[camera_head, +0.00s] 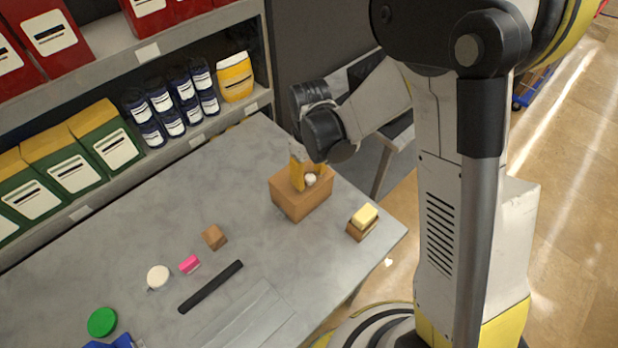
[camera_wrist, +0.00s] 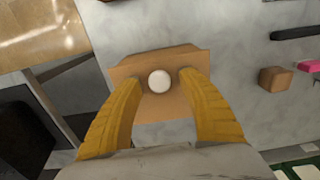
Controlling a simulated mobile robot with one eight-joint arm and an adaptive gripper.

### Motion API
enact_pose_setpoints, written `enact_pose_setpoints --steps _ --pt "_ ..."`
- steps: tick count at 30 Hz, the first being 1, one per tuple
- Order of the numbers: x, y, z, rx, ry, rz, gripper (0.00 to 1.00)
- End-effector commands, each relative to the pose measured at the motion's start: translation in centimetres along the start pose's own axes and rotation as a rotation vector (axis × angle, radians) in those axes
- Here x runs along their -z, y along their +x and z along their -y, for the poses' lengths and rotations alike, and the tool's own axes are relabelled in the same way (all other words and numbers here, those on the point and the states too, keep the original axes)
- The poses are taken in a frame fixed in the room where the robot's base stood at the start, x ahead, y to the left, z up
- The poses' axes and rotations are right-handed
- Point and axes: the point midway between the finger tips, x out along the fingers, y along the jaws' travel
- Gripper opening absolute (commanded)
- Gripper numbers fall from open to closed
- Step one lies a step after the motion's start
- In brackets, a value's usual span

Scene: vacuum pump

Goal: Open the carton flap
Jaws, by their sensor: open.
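The brown carton (camera_head: 303,203) stands on the grey table near its far right side. A white round knob-like piece (camera_head: 311,179) shows at its top; in the wrist view this white piece (camera_wrist: 159,81) is at the middle of the carton's (camera_wrist: 160,107) top. My gripper (camera_head: 307,177) is over the carton, pointing down. In the wrist view its two yellow fingers (camera_wrist: 160,76) are apart, one on each side of the white piece, with a gap on both sides. The flap's edges are hard to make out, and I cannot tell whether the fingertips touch the carton.
A small box with a yellow block (camera_head: 364,216) stands right of the carton, near the table edge. A brown cube (camera_head: 214,237), a pink block (camera_head: 189,265), a white round item (camera_head: 158,276) and a black bar (camera_head: 211,287) lie left. Stocked shelves (camera_head: 135,165) line the back.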

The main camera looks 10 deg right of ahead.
Motion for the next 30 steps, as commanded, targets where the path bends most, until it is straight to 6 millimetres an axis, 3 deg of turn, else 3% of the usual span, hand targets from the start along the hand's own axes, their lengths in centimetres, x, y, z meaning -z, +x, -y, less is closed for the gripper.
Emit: enact_pose_setpoints --steps 11,16,25,30 --pt "0.0 0.8 0.0 0.0 0.0 0.0 0.47" --pt "0.0 0.8 0.0 0.0 0.0 0.0 0.0" --pt "0.0 0.7 0.0 0.0 0.0 0.011 0.0" --pt "0.7 -0.3 0.0 0.001 -0.004 0.153 0.0"
